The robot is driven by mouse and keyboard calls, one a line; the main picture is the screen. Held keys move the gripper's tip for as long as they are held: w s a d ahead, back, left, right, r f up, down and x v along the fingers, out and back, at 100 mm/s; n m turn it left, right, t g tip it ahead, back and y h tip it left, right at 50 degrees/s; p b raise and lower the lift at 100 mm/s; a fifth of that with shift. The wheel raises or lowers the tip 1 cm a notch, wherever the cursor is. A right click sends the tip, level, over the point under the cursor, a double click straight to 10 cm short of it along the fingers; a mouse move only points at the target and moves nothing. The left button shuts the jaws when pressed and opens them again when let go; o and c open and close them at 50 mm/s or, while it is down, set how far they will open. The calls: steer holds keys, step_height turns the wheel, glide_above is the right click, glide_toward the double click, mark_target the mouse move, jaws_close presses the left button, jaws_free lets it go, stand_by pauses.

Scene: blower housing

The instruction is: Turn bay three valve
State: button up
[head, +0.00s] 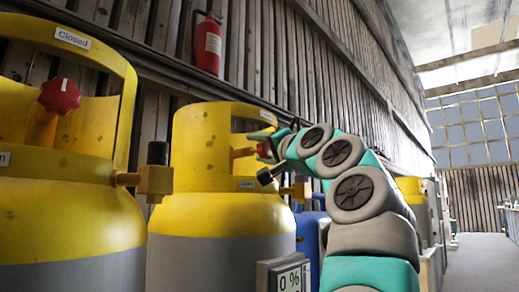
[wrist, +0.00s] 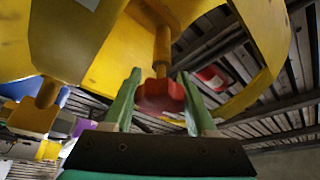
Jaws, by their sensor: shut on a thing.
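A yellow and grey tank (head: 205,150) stands in the middle of the head view, with a red valve knob (head: 264,150) on a stem inside its collar. My gripper (head: 262,144) reaches the knob from the right. In the wrist view the red knob (wrist: 160,97) sits between the two green fingers of my gripper (wrist: 159,80), which are shut on it. The tank has a small label at the collar top (head: 267,114) and another below the knob (head: 247,184); their text is too small to read surely. Part of the knob is hidden by the fingers.
A nearer yellow tank (head: 70,210) at the left has its own red knob (head: 60,96) and a "Closed" label (head: 73,39). A sign reading "0 %" (head: 290,278) stands at the bottom. A fire extinguisher (head: 207,45) hangs on the wall. The aisle (head: 480,260) at right is clear.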

steer(key=shift+n, duration=0.4)
stand_by(0.7)
steer(key=shift+a, duration=0.1)
steer(key=shift+w, duration=0.1)
stand_by(0.4)
steer(key=shift+d, duration=0.2)
steer(key=shift+a+f, duration=0.1)
